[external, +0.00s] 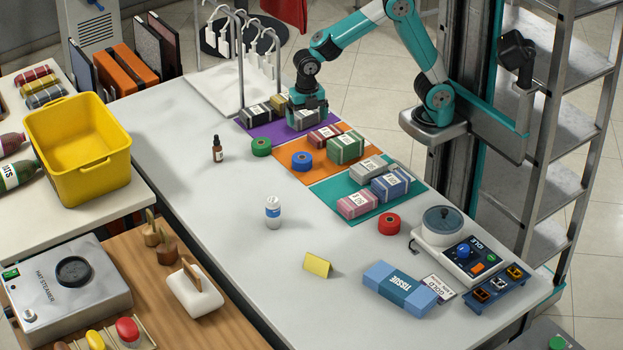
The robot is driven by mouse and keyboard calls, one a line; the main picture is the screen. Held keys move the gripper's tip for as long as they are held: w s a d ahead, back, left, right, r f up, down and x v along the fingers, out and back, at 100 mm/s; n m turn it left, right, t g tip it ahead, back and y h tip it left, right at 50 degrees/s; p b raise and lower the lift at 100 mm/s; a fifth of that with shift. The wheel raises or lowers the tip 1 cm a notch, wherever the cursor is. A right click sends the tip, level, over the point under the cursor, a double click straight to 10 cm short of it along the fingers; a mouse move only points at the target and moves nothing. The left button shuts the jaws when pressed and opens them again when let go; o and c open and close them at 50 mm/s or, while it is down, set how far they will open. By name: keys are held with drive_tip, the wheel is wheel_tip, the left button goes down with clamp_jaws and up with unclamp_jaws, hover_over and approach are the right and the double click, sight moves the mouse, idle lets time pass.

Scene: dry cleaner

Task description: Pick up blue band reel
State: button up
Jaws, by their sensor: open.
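The blue band reel (302,161) lies flat at the left part of the orange mat (287,149). My gripper (308,110) points down over the purple mat (246,127), behind the blue reel and apart from it. It is open, just above or around a grey folded bundle (301,122); I cannot tell if it touches the bundle. A green band reel (261,148) sits to the left of the blue one, and a red band reel (389,224) lies farther right near the teal mat (320,190).
Several wrapped bundles, such as a green one (345,147) and a pink one (357,203), stand on the mats. A dropper bottle (217,150), a white bottle (273,212) and a hanger rack (240,60) stand on the counter. The counter's left middle (180,140) is clear.

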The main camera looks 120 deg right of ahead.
drive_tip(key=d+f, duration=0.1)
drive_tip(key=d, duration=0.3)
drive_tip(key=n, duration=0.1)
hover_over(302, 157)
drive_tip(key=f, duration=0.7)
drive_tip(key=w+f, duration=0.1)
drive_tip(key=f, duration=0.3)
drive_tip(key=shift+a+f, duration=0.1)
drive_tip(key=shift+s+f+p, duration=0.15)
drive_tip(key=shift+s+f, duration=0.1)
drive_tip(key=shift+f, duration=1.3)
drive_tip(key=shift+s+f+p, duration=0.15)
drive_tip(key=shift+s+f, duration=0.05)
drive_tip(key=shift+f, duration=1.3)
drive_tip(key=shift+c, duration=0.2)
drive_tip(key=c, duration=1)
